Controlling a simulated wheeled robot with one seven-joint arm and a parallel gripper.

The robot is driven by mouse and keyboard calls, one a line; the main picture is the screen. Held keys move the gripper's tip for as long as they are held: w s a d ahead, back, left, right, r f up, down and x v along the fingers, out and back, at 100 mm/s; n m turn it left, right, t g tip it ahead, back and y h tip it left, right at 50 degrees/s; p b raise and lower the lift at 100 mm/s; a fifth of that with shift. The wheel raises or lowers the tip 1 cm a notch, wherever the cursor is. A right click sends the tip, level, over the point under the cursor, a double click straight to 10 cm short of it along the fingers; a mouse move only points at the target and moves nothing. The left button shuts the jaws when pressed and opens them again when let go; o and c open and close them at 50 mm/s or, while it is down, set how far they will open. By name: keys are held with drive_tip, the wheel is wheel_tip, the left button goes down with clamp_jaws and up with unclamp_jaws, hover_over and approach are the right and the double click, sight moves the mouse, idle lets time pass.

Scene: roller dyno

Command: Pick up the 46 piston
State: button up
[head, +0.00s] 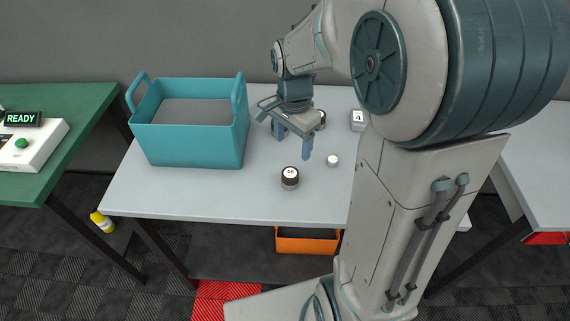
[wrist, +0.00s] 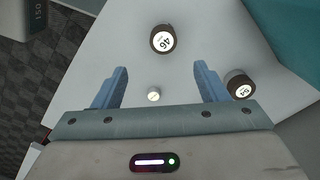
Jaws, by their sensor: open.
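The 46 piston (head: 290,178) is a short dark cylinder with a white "46" label on top. It stands upright on the grey table near its front edge. In the wrist view the 46 piston (wrist: 162,40) lies beyond the fingertips, roughly centred between them. My gripper (head: 294,145) is open and empty above the table, behind the piston in the head view. Both blue fingers also show in the wrist view, where my gripper (wrist: 161,70) touches nothing.
Another dark labelled piston (wrist: 239,86) stands beside the right finger in the wrist view. A small white round piece (head: 332,161) lies right of the 46 piston. A teal bin (head: 195,145) stands at left and a small white box (head: 357,121) at the back. Table front-left is clear.

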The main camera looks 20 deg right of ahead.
sight(290, 173)
wheel_tip(290, 173, down, 10)
drive_tip(key=shift+w+a+r, duration=0.1)
drive_tip(key=shift+r, duration=0.05)
drive_tip(key=shift+w+f+p, duration=0.2)
drive_tip(key=shift+f+p, duration=0.25)
drive_tip(key=shift+f, duration=1.65)
drive_tip(key=c, duration=1.1)
